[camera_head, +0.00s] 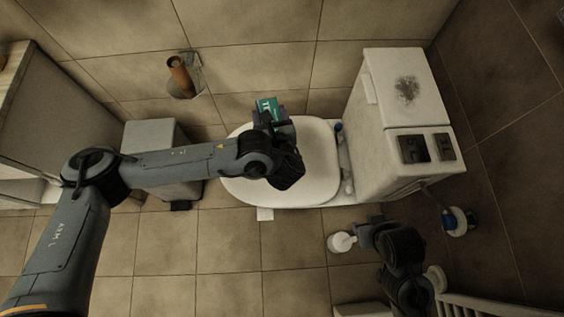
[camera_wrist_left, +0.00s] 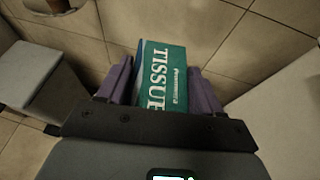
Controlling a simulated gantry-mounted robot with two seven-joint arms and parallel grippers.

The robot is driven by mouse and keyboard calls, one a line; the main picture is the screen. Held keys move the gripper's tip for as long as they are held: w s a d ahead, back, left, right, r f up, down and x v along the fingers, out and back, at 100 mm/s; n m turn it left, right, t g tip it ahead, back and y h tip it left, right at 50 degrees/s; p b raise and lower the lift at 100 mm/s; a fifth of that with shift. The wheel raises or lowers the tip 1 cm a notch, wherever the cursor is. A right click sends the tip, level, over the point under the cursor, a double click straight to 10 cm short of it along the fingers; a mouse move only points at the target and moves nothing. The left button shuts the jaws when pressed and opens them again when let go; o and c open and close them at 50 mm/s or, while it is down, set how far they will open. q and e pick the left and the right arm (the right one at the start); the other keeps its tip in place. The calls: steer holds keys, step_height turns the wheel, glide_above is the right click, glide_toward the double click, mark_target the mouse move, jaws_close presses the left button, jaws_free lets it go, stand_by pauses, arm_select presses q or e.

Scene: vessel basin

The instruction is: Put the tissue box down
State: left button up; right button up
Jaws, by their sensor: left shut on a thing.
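In the left wrist view the tissue box (camera_wrist_left: 162,75) sits between the two purple fingers of the left gripper (camera_wrist_left: 161,88), "TISSUE" facing the camera. Its lower end is hidden behind the gripper body. Whether it touches any surface is not clear. My right gripper (camera_head: 368,232) is dark and blurred at the lower right, apart from the box.
A grey bin (camera_head: 150,135) stands at the left. A brown roll (camera_head: 181,75) is on the tiled wall. A white round item (camera_head: 340,242) lies near the right gripper.

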arm_select(q)
steer(key=s+d+f+m+h+b, duration=0.2)
steer(key=d+f+b, duration=1)
steer(key=f+b, duration=0.15)
steer(key=w+a+f+b, duration=0.1)
steer(key=a+f+b, duration=0.2)
steer(key=f, duration=0.1)
steer(key=w+a+f+b, duration=0.1)
steer(key=a+f+b, duration=0.2)
steer(key=a+f, duration=0.1)
steer(key=a+f+b, duration=0.2)
steer(key=a+f, duration=0.2)
steer(key=shift+w+b, duration=0.4)
steer(key=shift+a+r, duration=0.1)
steer(key=o, duration=0.7)
steer(key=shift+c, duration=0.2)
steer(key=o, duration=0.4)
